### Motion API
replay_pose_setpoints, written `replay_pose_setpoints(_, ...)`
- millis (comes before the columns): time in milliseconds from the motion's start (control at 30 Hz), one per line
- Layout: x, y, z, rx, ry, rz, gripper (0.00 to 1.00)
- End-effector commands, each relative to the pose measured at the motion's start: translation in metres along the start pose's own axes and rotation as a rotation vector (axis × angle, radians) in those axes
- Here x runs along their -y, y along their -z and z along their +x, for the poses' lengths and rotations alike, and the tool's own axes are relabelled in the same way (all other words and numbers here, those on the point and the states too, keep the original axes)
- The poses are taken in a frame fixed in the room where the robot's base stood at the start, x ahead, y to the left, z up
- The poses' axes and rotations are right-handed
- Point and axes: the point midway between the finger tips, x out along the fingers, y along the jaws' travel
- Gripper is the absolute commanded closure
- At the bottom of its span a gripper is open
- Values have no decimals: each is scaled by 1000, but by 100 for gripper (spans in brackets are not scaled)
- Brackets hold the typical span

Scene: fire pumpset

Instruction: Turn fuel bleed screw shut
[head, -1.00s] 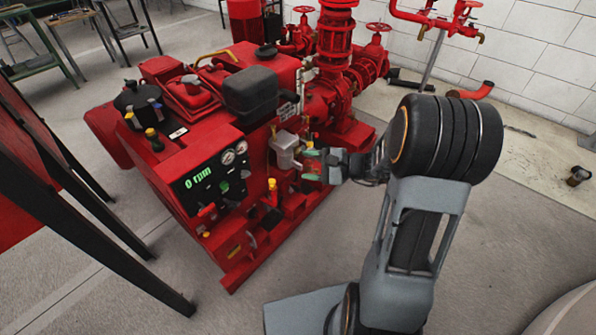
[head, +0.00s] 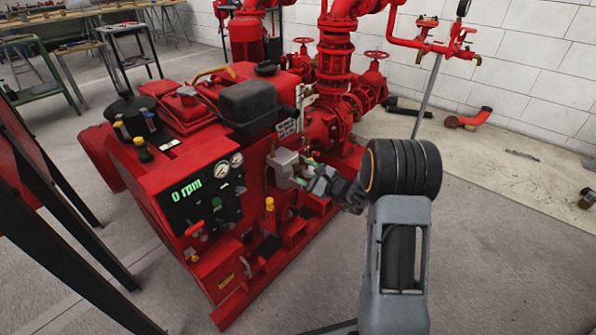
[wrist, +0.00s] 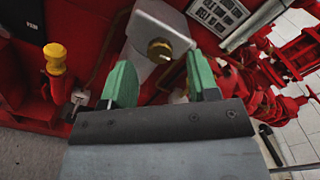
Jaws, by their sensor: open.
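The brass screw (wrist: 160,49), which looks like the fuel bleed screw, sits on the face of a light grey housing (wrist: 147,25) in the wrist view. My gripper (wrist: 163,82) is open, with its two green fingertips apart. The screw shows between and beyond the fingertips, and I see no contact. In the head view, the grey housing (head: 285,160) is on the near right side of the red pumpset (head: 170,190). My gripper (head: 306,172) is close beside it at its right. The screw cannot be made out in the head view.
A yellow-topped part (wrist: 55,58) stands left of my gripper in the wrist view. Red pipes and valves (head: 340,70) rise behind. Dark frame legs (head: 75,225) stand at left. The floor at right is mostly clear.

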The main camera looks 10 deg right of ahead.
Motion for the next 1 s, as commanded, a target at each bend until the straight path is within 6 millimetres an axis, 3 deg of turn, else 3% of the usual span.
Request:
replay_pose_setpoints(300,-1,0,33,1,-1,0,45)
replay_pose_setpoints(700,0,0,38,0,-1,2,45)
replay_pose_setpoints(1000,0,0,38,0,-1,1,73)
